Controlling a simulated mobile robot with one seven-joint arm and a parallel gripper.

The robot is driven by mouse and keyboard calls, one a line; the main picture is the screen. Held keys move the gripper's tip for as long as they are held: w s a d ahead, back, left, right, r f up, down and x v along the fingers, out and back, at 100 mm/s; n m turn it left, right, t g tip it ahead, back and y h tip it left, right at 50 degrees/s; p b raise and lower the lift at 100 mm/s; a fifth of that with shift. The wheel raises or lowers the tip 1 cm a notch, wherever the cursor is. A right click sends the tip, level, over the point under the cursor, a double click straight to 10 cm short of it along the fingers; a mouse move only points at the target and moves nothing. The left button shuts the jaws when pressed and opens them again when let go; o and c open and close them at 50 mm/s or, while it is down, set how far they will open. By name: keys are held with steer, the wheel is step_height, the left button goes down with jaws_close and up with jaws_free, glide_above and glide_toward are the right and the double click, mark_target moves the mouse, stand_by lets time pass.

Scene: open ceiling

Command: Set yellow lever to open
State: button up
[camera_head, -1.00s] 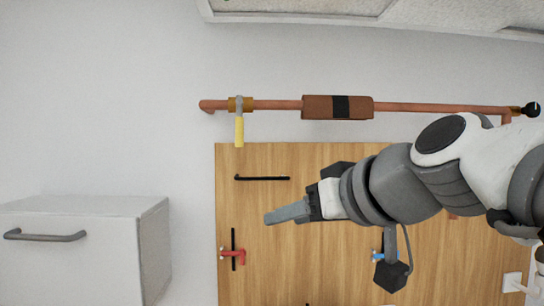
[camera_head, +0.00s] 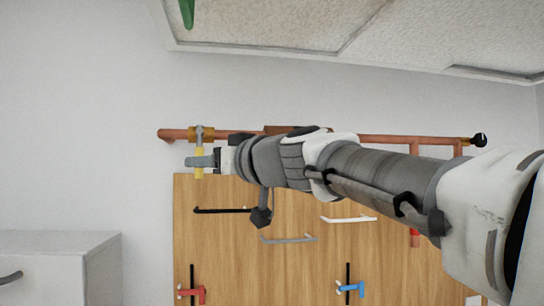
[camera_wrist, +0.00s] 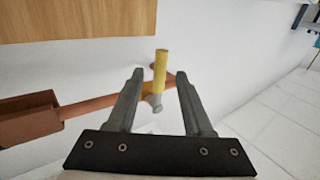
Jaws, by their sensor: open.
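The fingers are apart, with a gap visible on both sides of the lever. The lever stands crosswise to the pipe.
A wooden panel (camera_head: 300,275) with several handles lies below the pipe, including a red one (camera_head: 192,292) and a blue one (camera_head: 350,288). A white cabinet (camera_head: 50,265) stands at lower left. The wall left of the pipe is clear.

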steer(key=p+x, duration=0.1)
steer(key=x, duration=0.5)
steer(key=shift+w+a+p, duration=0.15)
steer(key=shift+a+p, duration=0.05)
steer(key=shift+p, duration=0.15)
jaws_close()
stand_by(1.1)
